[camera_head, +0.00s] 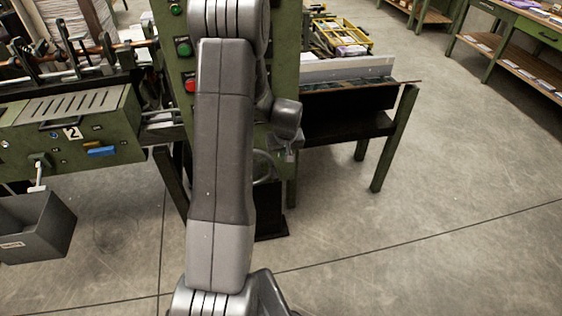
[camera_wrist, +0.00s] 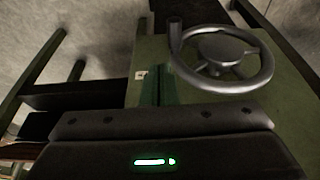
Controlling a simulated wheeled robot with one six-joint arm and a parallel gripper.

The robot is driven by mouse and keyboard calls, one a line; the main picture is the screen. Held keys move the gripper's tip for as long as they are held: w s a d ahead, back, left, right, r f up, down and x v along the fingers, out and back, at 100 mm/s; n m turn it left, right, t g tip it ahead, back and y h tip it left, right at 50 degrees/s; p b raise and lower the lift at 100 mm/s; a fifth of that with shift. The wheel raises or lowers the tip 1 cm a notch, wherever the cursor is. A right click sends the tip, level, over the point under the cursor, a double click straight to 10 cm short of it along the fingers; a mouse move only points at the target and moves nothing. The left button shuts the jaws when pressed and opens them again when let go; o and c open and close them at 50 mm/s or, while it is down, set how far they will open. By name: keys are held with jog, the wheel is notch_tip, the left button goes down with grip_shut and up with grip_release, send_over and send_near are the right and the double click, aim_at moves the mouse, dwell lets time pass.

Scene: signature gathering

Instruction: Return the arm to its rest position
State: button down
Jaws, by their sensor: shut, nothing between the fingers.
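My grey arm runs up the middle of the head view and bends over at the top, in front of a green machine panel (camera_head: 171,75). My gripper (camera_head: 290,154) hangs small and partly hidden to the right of the arm, beside the panel. It is shut and holds nothing. In the wrist view, its dark body with a lit green bar fills the bottom; the fingertips are hard to make out. A grey handwheel (camera_wrist: 240,88) on the green machine shows ahead in that view, apart from the gripper body as far as I can tell.
The panel carries a green button (camera_head: 184,47) and a red button (camera_head: 191,86). A green machine unit marked 2 (camera_head: 72,133) and a grey bin (camera_head: 35,228) stand left. A dark table (camera_head: 345,127) with green legs stands right. Floor (camera_head: 430,220) at right is clear.

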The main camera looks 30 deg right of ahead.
aim_at(277, 174)
jog(key=v, duration=0.2)
jog(key=d+v, duration=0.1)
jog(key=v, duration=0.1)
jog(key=shift+s+r, duration=0.2)
jog(key=shift+r, duration=0.05)
jog(key=shift+a+f, duration=0.1)
jog(key=x, duration=0.4)
jog(key=a+x, duration=0.1)
jog(key=x, duration=0.3)
jog(key=a+x, duration=0.1)
jog(key=x, duration=0.3)
jog(key=shift+a+f+b, duration=0.15)
jog(key=shift+f+b, duration=0.2)
jog(key=shift+f, duration=0.15)
jog(key=shift+a+f, duration=0.15)
jog(key=shift+f, duration=0.35)
jog(key=shift+r, duration=0.2)
